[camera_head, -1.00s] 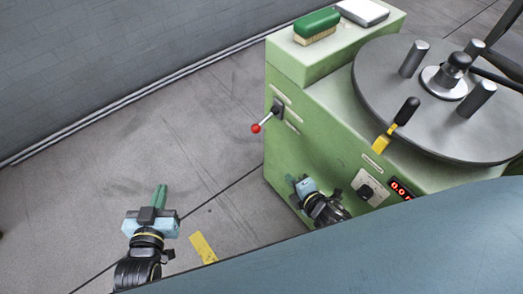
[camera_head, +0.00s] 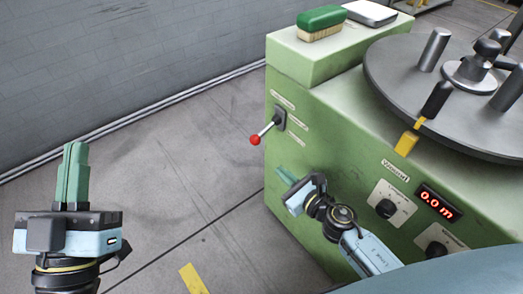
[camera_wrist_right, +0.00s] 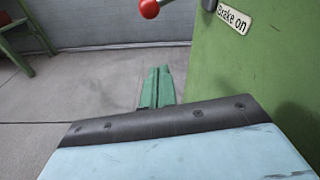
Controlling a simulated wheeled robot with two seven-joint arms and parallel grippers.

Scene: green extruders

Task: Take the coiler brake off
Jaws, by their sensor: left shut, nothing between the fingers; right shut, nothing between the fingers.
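The brake lever (camera_head: 265,131) is a short metal rod with a red ball knob (camera_head: 255,140), on the front side of the green coiler (camera_head: 340,140). The rod tilts down to the left. In the right wrist view the red knob (camera_wrist_right: 149,8) is at the top edge, left of a "Brake on" label (camera_wrist_right: 235,19). My right gripper (camera_head: 283,174) is shut and empty, below and slightly right of the knob, apart from it. Its green fingers (camera_wrist_right: 158,85) show in the right wrist view. My left gripper (camera_head: 76,147) is shut and empty over the floor at the left, fingers up.
The coiler's grey disc (camera_head: 400,95) carries metal posts, with a black-handled yellow piece (camera_head: 406,144) at its edge. A red display (camera_head: 439,202) reads 0.0 m, near knobs. A green brush (camera_head: 322,20) lies on top. The floor (camera_head: 190,190) left of the coiler is open.

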